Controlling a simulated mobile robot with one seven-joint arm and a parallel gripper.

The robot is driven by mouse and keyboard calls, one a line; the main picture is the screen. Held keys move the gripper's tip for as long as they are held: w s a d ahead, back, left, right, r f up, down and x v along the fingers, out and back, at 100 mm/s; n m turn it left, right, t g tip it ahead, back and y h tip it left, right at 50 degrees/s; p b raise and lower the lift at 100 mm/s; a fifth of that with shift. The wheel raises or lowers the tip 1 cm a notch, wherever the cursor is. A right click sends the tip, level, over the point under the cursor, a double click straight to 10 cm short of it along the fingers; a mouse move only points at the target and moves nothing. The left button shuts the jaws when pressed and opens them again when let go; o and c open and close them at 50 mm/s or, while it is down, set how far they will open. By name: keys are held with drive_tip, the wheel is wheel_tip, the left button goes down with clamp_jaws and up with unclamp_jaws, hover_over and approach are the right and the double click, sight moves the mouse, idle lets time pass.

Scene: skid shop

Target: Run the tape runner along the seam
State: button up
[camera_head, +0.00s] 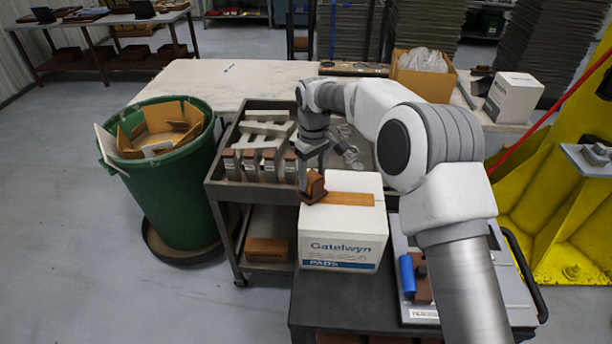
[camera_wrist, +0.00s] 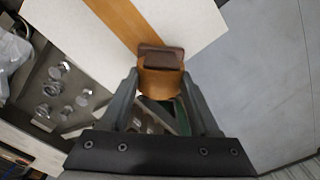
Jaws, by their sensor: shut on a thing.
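A white carton (camera_head: 343,228) marked "Gatelwyn PADS" stands on the dark cart top. A strip of brown tape (camera_head: 348,199) runs along its top from the right toward my gripper. My gripper (camera_head: 313,172) is at the left end of the carton top, shut on a brown tape runner (camera_head: 314,188). In the wrist view the tape runner (camera_wrist: 161,70) sits between the two fingers, at the carton's edge. The tape strip (camera_wrist: 118,22) leads up to it there. I cannot tell whether the runner still touches the carton. The seam under the tape is hidden.
A grey cart (camera_head: 222,190) with several brown-topped tools stands left of the carton. A green bin (camera_head: 178,190) with cardboard scraps is further left. A blue roll (camera_head: 407,274) lies on a grey case at right. A yellow frame (camera_head: 560,200) stands far right.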

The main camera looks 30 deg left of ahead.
drive_tip(key=shift+w+d+f+b, duration=0.15)
drive_tip(key=shift+w+d, duration=0.7)
drive_tip(key=shift+d, duration=0.95)
drive_tip(key=shift+w+d+r+b, duration=0.15)
drive_tip(key=shift+w+d, duration=0.75)
drive_tip(key=shift+d, duration=0.95)
drive_tip(key=shift+w+d+f+b, duration=0.15)
drive_tip(key=shift+w+d, duration=0.7)
drive_tip(key=shift+d, duration=0.95)
drive_tip(key=w+d, duration=0.3)
drive_tip(key=d, duration=0.4)
drive_tip(key=shift+w, duration=0.25)
wheel_tip(320, 180, up, 6)
drive_tip(key=p, duration=0.4)
drive_tip(key=shift+r, duration=0.25)
